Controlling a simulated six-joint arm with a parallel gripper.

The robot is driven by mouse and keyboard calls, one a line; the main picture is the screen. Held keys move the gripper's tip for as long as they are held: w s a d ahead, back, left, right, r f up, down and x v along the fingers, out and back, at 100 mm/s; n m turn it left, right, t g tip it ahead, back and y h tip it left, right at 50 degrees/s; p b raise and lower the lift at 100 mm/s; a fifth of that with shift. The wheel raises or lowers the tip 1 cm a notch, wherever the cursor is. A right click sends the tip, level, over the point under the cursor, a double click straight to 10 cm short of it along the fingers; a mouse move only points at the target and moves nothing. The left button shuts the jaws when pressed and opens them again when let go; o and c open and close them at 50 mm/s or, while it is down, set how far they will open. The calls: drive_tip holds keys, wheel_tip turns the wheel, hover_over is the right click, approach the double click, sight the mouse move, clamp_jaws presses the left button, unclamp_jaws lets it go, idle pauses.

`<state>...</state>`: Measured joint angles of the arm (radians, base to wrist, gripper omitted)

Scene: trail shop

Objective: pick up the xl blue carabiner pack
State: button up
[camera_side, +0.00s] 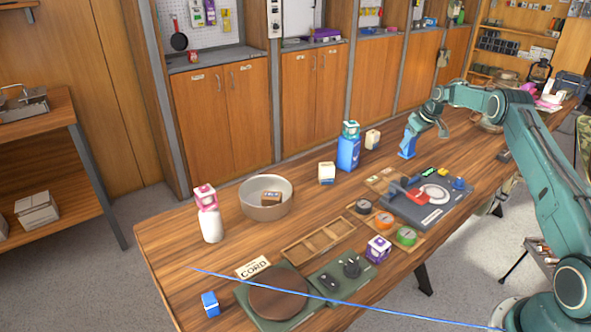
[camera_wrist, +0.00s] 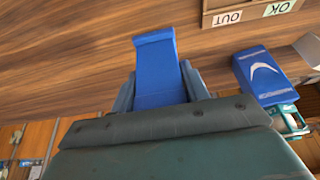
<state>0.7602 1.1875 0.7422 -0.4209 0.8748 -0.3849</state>
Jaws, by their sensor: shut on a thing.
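My gripper (camera_side: 411,132) is at the far part of the bench, pointing down. It is shut on a plain blue object (camera_side: 407,148) with a wider foot, which is at or just above the bench top. The wrist view shows this blue object (camera_wrist: 155,62) between the two fingers. I cannot read any label on it. A tall blue pack (camera_side: 348,154) with a pale mark stands to the left, with a teal and white pack (camera_side: 351,129) on top. This blue pack (camera_wrist: 266,76) is also in the wrist view, apart from my gripper (camera_wrist: 160,88). A small blue box (camera_side: 210,303) lies at the near left.
Two small cream boxes (camera_side: 326,173) (camera_side: 373,139) stand near the blue pack. A grey device with a red arm (camera_side: 432,207), a bowl (camera_side: 266,210), a wooden tray (camera_side: 318,239) and a white bottle (camera_side: 212,227) are on the bench. An OUT/OK label holder (camera_wrist: 248,14) is near my gripper.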

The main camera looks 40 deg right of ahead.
drive_tip(key=shift+r, duration=3.1)
